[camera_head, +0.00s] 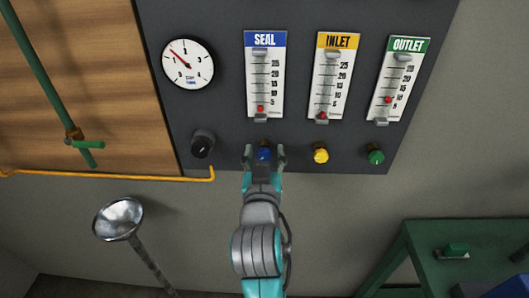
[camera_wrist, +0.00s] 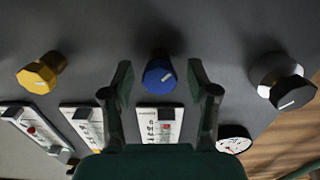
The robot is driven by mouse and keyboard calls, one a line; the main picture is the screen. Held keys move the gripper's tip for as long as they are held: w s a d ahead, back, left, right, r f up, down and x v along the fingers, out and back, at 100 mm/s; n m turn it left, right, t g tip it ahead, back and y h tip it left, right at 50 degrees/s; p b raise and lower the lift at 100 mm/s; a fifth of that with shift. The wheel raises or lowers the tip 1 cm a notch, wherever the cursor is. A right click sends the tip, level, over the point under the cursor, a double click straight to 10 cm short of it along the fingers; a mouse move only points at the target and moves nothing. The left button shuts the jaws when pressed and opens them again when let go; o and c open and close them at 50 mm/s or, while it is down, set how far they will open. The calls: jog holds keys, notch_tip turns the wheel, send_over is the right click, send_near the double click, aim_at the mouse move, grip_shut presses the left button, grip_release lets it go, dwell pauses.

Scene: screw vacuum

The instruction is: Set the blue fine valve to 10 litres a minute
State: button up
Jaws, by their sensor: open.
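The blue valve knob (camera_head: 264,154) sits on the dark panel below the blue-labelled SEAL flow meter (camera_head: 264,75). In the wrist view the blue knob (camera_wrist: 159,77) shows a white pointer line on its face. The red float (camera_head: 260,109) of the SEAL meter is near the bottom of its scale, a little below the 5 mark. My gripper (camera_head: 264,157) is at the blue knob, one finger on each side. In the wrist view my gripper (camera_wrist: 161,87) is open, with visible gaps between both fingers and the knob.
The yellow knob (camera_head: 320,155) and green knob (camera_head: 376,157) are to the right, under the INLET (camera_head: 332,75) and OUTLET (camera_head: 399,80) meters. A black knob (camera_head: 203,144) is to the left, below a round gauge (camera_head: 188,63). A yellow pipe (camera_head: 110,177) runs lower left.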

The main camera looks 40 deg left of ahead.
jog(key=shift+w+a, duration=0.15)
jog(key=shift+w, duration=0.05)
grip_shut()
jog(key=shift+n, duration=0.4)
jog(key=n, duration=1)
jog(key=shift+s+a+f+n, duration=0.1)
jog(key=shift+n, duration=0.3)
dwell(0.4)
